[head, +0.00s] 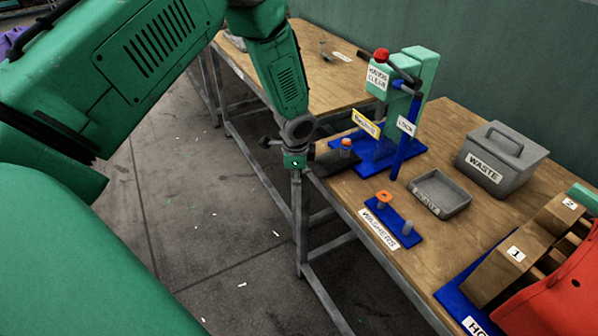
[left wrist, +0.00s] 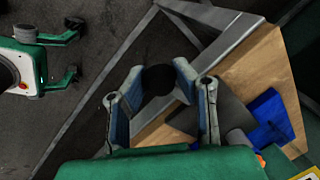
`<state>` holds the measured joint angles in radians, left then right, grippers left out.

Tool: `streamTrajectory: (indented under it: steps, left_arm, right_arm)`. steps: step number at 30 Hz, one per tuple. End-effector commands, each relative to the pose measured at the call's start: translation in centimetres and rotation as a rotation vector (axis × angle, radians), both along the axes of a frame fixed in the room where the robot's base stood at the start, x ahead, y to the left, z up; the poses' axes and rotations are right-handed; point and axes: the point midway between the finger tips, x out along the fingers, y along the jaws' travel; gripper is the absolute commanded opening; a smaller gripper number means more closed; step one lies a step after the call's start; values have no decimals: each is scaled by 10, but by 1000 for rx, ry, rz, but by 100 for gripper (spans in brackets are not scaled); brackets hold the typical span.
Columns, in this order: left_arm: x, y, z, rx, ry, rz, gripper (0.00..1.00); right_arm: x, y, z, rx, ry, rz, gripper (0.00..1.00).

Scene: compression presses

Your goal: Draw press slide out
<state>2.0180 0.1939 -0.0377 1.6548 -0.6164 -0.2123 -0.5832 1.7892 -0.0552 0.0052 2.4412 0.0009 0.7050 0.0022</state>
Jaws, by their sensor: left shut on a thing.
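The press (head: 415,85) is a green column on a blue base (head: 375,152) with a red-knobbed lever. Its dark flat slide (head: 325,163) extends from the base towards the table's left edge, with an orange-topped peg (head: 346,147) on it. My left gripper (head: 292,152) is at the outer end of the slide, by the table edge. In the left wrist view the slide (left wrist: 222,106) ends at a round black knob (left wrist: 158,79) between the gripper's fingers (left wrist: 157,88). The gripper is shut on this knob.
A blue washer stand (head: 405,238), an open grey tray (head: 440,193) and a grey waste box (head: 500,160) share the wooden table. A holder with numbered wooden blocks (head: 520,252) stands lower right beside a red object (head: 565,300). Floor left of the table is open.

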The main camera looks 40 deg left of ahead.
Motion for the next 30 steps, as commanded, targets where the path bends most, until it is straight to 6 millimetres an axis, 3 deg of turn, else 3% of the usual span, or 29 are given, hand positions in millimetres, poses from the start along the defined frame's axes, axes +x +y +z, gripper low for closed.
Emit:
streamTrajectory:
  steps: [3,4,6,15,19,30]
  left_arm:
    - [3,3,3,6,-6,1,0]
    - [2,4,3,6,-7,1,27]
    - [2,4,3,4,-7,1,47]
    - [1,5,1,1,-3,1,47]
    - [0,4,9,1,-3,1,47]
    - [-12,-7,84,5,-7,0,47]
  right_arm:
    - [0,0,0,-1,-1,-1,40]
    - [0,0,0,-1,-1,-1,40]
    - [0,0,0,-1,-1,-1,40]
    - [0,0,0,-1,-1,-1,40]
    - [-3,0,0,-1,-3,-1,40]
    - [-3,-2,0,1,-4,-1,40]
